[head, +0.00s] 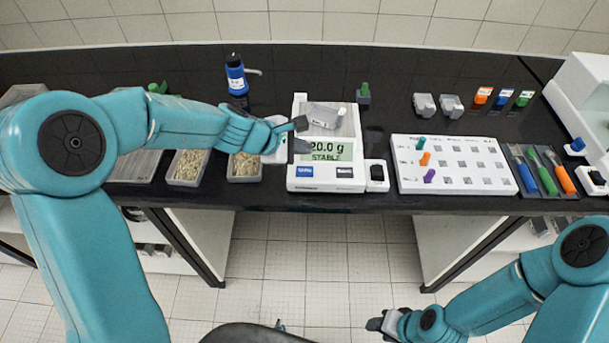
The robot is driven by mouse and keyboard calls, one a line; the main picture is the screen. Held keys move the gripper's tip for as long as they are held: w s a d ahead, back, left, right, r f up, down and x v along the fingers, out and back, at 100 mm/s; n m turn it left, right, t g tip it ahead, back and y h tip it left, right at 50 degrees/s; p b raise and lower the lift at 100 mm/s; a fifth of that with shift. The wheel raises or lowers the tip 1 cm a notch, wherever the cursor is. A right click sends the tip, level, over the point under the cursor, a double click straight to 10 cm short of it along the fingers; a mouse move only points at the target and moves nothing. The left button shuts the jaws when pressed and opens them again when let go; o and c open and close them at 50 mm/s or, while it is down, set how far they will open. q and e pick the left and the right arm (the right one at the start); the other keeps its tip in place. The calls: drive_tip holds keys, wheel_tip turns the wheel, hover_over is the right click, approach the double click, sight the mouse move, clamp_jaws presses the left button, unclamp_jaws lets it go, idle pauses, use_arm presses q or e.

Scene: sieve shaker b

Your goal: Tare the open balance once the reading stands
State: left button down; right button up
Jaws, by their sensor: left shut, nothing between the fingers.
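The open balance (326,185) is white and stands on the dark bench, in the middle of the head view. Its green display (330,152) shows "20.0 g" over a line that looks like "STABLE"; the left edge of the display is partly covered by my gripper. Below are a blue button (305,171) and a dark button (345,172). A pale grey container (326,115) sits tilted on the pan. My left gripper (299,136) is shut and empty, over the balance's left side, above the blue button. My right gripper (376,324) hangs low, away from the bench; its jaw opening is unclear.
A small white unit with a black top (376,176) adjoins the balance on the right. Further right is a white rack (455,165) with coloured pegs. Trays of pale grains (187,167) lie left. A blue bottle (236,76) and a green-topped weight-like piece (364,94) stand behind.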

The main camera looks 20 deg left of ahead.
use_arm(q)
drive_tip(key=b, duration=0.3)
hover_over(302, 172)
wheel_tip(302, 172, down, 4)
drive_tip(key=shift+s+f, duration=0.1)
drive_tip(key=shift+s, duration=0.05)
drive_tip(key=shift+w+f+b, duration=0.2)
drive_tip(key=shift+f+b, duration=0.15)
drive_tip(key=shift+f, duration=0.05)
drive_tip(key=shift+s+r, duration=0.2)
drive_tip(key=shift+w+f, duration=0.1)
drive_tip(key=shift+w, duration=0.1)
drive_tip(key=shift+s, duration=0.15)
